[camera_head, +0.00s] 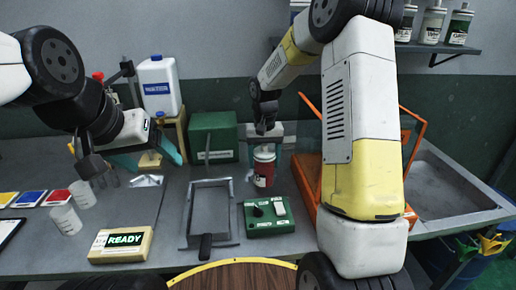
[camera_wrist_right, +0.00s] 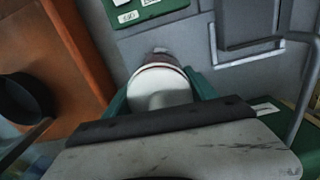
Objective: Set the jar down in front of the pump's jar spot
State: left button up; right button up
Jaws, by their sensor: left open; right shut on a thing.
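The jar (camera_head: 264,168) is dark red with a pale lid and a label. It stands upright at the back middle of the bench, behind the green control box. My right gripper (camera_head: 264,143) is shut on it from above. In the right wrist view the pale lid (camera_wrist_right: 160,88) sits between the green fingers. Whether the jar's base touches the bench is unclear. I cannot clearly make out the pump or its jar spot. My left gripper (camera_head: 150,159) is open and empty, above the bench at the left.
The green control box (camera_head: 268,216) with switches is in front of the jar. A grey metal tray (camera_head: 186,215) lies left of it. A green box (camera_head: 213,137) stands behind. An orange frame (camera_head: 304,198) is close on the right.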

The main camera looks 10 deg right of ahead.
jog(key=shift+f, duration=0.65)
dwell(0.4)
jog(key=o, duration=2)
jog(key=shift+c, duration=0.2)
jog(key=shift+r, duration=3.85)
